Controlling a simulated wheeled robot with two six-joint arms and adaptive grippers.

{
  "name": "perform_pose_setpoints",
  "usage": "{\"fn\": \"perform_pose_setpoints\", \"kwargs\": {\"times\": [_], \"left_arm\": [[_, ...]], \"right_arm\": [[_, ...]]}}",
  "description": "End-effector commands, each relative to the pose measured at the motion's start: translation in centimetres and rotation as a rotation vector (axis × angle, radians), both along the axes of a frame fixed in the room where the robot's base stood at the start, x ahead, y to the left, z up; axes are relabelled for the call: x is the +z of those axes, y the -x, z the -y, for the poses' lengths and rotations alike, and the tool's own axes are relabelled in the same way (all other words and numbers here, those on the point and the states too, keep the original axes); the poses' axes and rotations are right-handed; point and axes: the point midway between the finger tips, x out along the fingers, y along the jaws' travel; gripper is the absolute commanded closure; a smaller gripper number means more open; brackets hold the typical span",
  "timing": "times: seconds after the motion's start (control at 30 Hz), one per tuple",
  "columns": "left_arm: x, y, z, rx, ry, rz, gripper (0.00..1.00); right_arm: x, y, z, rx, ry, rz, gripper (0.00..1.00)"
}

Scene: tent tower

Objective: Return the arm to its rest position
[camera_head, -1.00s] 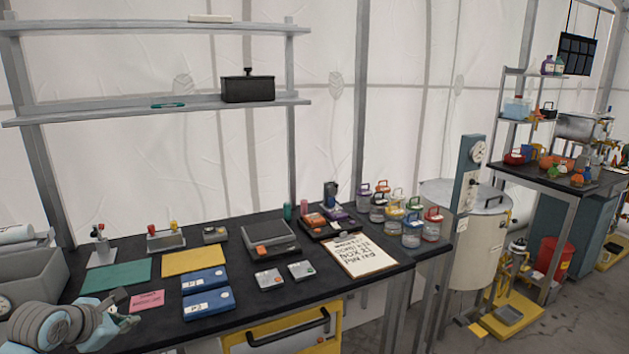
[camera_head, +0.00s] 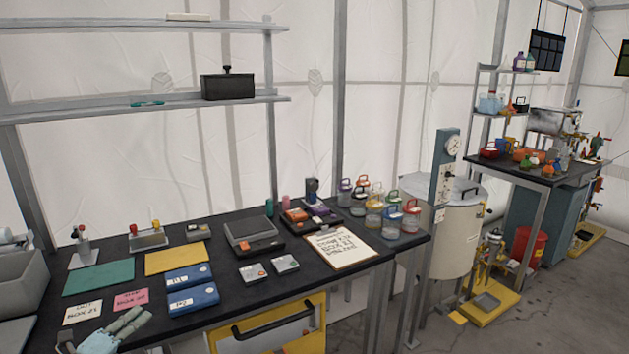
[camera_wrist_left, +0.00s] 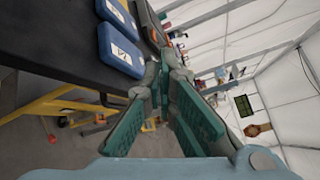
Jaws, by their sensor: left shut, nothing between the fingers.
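My left gripper (camera_head: 128,325) shows at the lower left of the head view, at the front edge of the black bench (camera_head: 225,285). Its fingers are shut with nothing held. In the left wrist view the gripper's green-padded fingers (camera_wrist_left: 165,95) point away from the camera, with the bench edge and blue boxes to their upper left. Most of the left arm is out of the head view. My right gripper is in neither view.
Near the gripper lie a pink note (camera_head: 131,299), a white note (camera_head: 82,312) and two blue boxes (camera_head: 193,299). A grey bin (camera_head: 20,285) stands at the left. A yellow drawer (camera_head: 270,328) is under the bench. Open floor (camera_head: 480,335) lies at the lower right.

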Motion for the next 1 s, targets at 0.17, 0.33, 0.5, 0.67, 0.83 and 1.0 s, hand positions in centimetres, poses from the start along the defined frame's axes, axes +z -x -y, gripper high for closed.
{"fn": "perform_pose_setpoints", "kwargs": {"times": [0.17, 0.33, 0.5, 0.67, 0.83, 1.0], "left_arm": [[-11.3, 3.4, -3.7, 0.326, 0.543, -0.158, 1.00], [-22.7, 9.8, -4.9, 0.637, 0.899, -0.321, 1.00], [-32.5, 18.3, -3.5, 0.928, 1.147, -0.479, 1.00], [-39.9, 27.6, -0.2, 1.188, 1.306, -0.625, 1.00], [-45.5, 38.3, 5.1, 1.432, 1.409, -0.778, 1.00], [-48.2, 47.9, 10.6, 1.580, 1.429, -0.912, 1.00]], "right_arm": [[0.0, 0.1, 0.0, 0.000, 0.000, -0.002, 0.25], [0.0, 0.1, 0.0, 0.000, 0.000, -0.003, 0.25], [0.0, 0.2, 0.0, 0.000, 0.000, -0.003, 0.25], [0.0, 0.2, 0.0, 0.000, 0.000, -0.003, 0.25], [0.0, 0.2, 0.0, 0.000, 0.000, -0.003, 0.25], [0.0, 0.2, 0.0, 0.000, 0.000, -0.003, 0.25]]}}
